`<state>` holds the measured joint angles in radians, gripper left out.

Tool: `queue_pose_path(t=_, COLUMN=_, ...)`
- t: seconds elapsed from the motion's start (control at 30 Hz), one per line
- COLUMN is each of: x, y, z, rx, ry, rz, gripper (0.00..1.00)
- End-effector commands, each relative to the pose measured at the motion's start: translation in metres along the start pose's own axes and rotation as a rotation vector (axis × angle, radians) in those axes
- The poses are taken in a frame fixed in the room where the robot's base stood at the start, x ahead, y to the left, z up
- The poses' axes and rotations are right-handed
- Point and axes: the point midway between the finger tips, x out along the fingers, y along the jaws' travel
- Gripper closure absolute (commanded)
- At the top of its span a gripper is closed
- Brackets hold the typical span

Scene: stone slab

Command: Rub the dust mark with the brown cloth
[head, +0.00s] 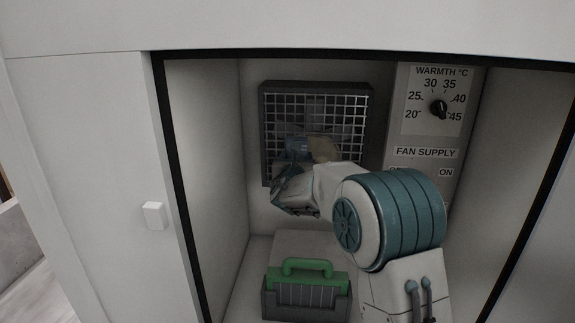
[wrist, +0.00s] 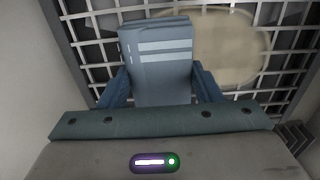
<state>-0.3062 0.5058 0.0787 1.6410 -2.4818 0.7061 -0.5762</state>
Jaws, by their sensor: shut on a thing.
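My gripper (wrist: 160,72) is shut on a blue folded cloth with pale stripes (wrist: 160,40); no brown cloth shows. The cloth also shows, small and dark, in the head view (head: 298,146). The dust mark (wrist: 228,48) is a tan, rounded patch on the metal grille, just right of the cloth; in the head view it shows beside the gripper (head: 324,149). The cloth overlaps the left edge of the mark in the wrist view. I cannot tell whether the cloth touches the grille. My arm hides the lower right of the grille in the head view.
The grille sits in a dark frame (head: 266,135) on the recess's back wall. A control panel with a dial (head: 438,109) is to its right. A dark box with a green handle (head: 306,292) stands below. The recess's left wall (head: 205,170) is close by.

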Motion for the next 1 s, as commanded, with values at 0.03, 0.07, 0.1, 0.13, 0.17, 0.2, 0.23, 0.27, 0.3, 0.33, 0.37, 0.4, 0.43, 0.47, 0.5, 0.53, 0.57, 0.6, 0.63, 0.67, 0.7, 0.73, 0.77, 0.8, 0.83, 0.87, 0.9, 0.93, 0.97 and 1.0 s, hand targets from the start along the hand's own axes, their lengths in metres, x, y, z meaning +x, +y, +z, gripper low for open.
queue_pose_path(t=0.03, x=0.0, y=-0.005, z=-0.004, rx=0.0, ry=-0.002, rz=-0.002, gripper=0.6)
queue_pose_path(t=0.07, x=-0.001, y=-0.007, z=-0.004, rx=0.0, ry=-0.001, rz=-0.001, gripper=0.6)
queue_pose_path(t=0.1, x=-0.001, y=-0.009, z=-0.003, rx=0.001, ry=-0.001, rz=0.0, gripper=0.6)
queue_pose_path(t=0.13, x=-0.001, y=-0.01, z=-0.002, rx=0.001, ry=0.0, rz=0.0, gripper=0.6)
queue_pose_path(t=0.17, x=-0.001, y=-0.011, z=-0.002, rx=0.001, ry=0.0, rz=0.0, gripper=0.6)
queue_pose_path(t=0.2, x=-0.001, y=-0.012, z=-0.002, rx=0.001, ry=0.0, rz=0.0, gripper=0.6)
queue_pose_path(t=0.23, x=-0.001, y=-0.013, z=-0.002, rx=0.001, ry=0.0, rz=-0.001, gripper=0.6)
queue_pose_path(t=0.27, x=0.0, y=-0.015, z=-0.002, rx=0.001, ry=0.0, rz=-0.001, gripper=0.6)
queue_pose_path(t=0.3, x=0.0, y=-0.018, z=-0.003, rx=0.001, ry=-0.001, rz=-0.002, gripper=0.6)
queue_pose_path(t=0.33, x=0.0, y=-0.021, z=-0.004, rx=0.001, ry=-0.001, rz=-0.002, gripper=0.6)
queue_pose_path(t=0.37, x=0.0, y=-0.024, z=-0.004, rx=0.001, ry=-0.001, rz=-0.002, gripper=0.6)
queue_pose_path(t=0.4, x=0.001, y=-0.028, z=-0.004, rx=0.001, ry=-0.002, rz=-0.002, gripper=0.6)
queue_pose_path(t=0.43, x=0.001, y=-0.03, z=-0.004, rx=0.001, ry=-0.002, rz=-0.001, gripper=0.6)
queue_pose_path(t=0.47, x=0.001, y=-0.033, z=-0.004, rx=0.001, ry=-0.001, rz=-0.001, gripper=0.6)
queue_pose_path(t=0.5, x=0.001, y=-0.036, z=-0.004, rx=0.001, ry=-0.001, rz=-0.001, gripper=0.6)
queue_pose_path(t=0.53, x=0.002, y=-0.039, z=-0.004, rx=0.001, ry=-0.002, rz=-0.002, gripper=0.6)
queue_pose_path(t=0.57, x=0.002, y=-0.042, z=-0.004, rx=0.002, ry=-0.002, rz=-0.002, gripper=0.6)
queue_pose_path(t=0.6, x=0.002, y=-0.044, z=-0.003, rx=0.002, ry=-0.001, rz=-0.001, gripper=0.6)
queue_pose_path(t=0.63, x=0.002, y=-0.045, z=-0.003, rx=0.002, ry=-0.001, rz=-0.001, gripper=0.6)
queue_pose_path(t=0.67, x=0.002, y=-0.047, z=-0.002, rx=0.002, ry=-0.001, rz=-0.001, gripper=0.6)
queue_pose_path(t=0.7, x=0.002, y=-0.048, z=-0.002, rx=0.002, ry=-0.001, rz=-0.001, gripper=0.6)
queue_pose_path(t=0.73, x=0.002, y=-0.049, z=-0.001, rx=0.001, ry=-0.001, rz=-0.001, gripper=0.6)
queue_pose_path(t=0.77, x=0.002, y=-0.05, z=-0.001, rx=0.001, ry=0.0, rz=-0.001, gripper=0.6)
queue_pose_path(t=0.8, x=0.002, y=-0.051, z=-0.001, rx=0.001, ry=0.0, rz=-0.002, gripper=0.6)
queue_pose_path(t=0.83, x=0.003, y=-0.052, z=-0.001, rx=0.001, ry=0.0, rz=-0.002, gripper=0.6)
queue_pose_path(t=0.87, x=0.003, y=-0.054, z=-0.002, rx=0.001, ry=0.0, rz=-0.002, gripper=0.6)
queue_pose_path(t=0.9, x=0.003, y=-0.057, z=-0.003, rx=0.001, ry=0.0, rz=-0.003, gripper=0.6)
queue_pose_path(t=0.93, x=0.003, y=-0.059, z=-0.004, rx=0.001, ry=-0.001, rz=-0.004, gripper=0.6)
queue_pose_path(t=0.97, x=0.002, y=-0.062, z=-0.004, rx=0.001, ry=-0.002, rz=-0.004, gripper=0.6)
queue_pose_path(t=1.0, x=0.002, y=-0.065, z=-0.004, rx=0.001, ry=-0.002, rz=-0.004, gripper=0.6)
